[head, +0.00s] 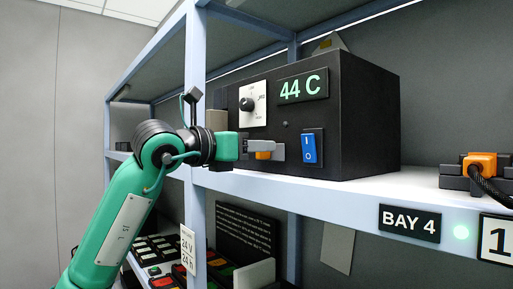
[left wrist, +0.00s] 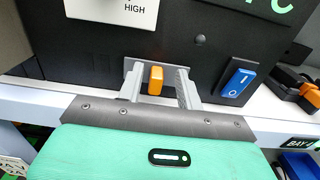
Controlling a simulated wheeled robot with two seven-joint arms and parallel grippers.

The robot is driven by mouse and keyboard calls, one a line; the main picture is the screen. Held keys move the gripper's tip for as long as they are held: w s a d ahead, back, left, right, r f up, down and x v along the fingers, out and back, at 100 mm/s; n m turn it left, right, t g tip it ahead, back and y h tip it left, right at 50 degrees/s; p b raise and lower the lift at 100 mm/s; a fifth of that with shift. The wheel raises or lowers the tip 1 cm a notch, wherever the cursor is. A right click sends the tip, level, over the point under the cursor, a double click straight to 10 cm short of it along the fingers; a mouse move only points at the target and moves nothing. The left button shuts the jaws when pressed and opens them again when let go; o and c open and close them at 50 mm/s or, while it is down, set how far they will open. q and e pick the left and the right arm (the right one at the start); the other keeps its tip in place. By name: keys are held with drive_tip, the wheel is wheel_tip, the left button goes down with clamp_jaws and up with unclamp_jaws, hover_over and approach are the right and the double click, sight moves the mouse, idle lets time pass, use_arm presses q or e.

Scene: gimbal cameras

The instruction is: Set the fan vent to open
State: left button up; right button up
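A black unit (head: 365,120) stands on the shelf and shows "44 C" on its display (head: 303,87). A small orange tab (left wrist: 155,80) sits low on its front; it also shows in the head view (head: 263,155). No label on the tab is readable, so I cannot tell its vent setting. My left gripper (left wrist: 158,88) is at the unit's front, with one grey finger on each side of the tab. A gap shows between the tab and the fingers, most clearly on the right. My right gripper is out of view.
A white dial plate with a black knob (head: 247,104) is above the tab. A blue rocker switch (head: 309,148) is to its right. An orange connector with a black cable (head: 480,163) lies farther right. A blue-grey shelf post (head: 195,70) stands beside my left arm.

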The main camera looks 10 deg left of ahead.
use_arm(q)
drive_tip(key=b+v, duration=0.4)
drive_tip(key=v, duration=0.9)
drive_tip(key=shift+s+b, duration=0.25)
drive_tip(key=shift+b, duration=0.1)
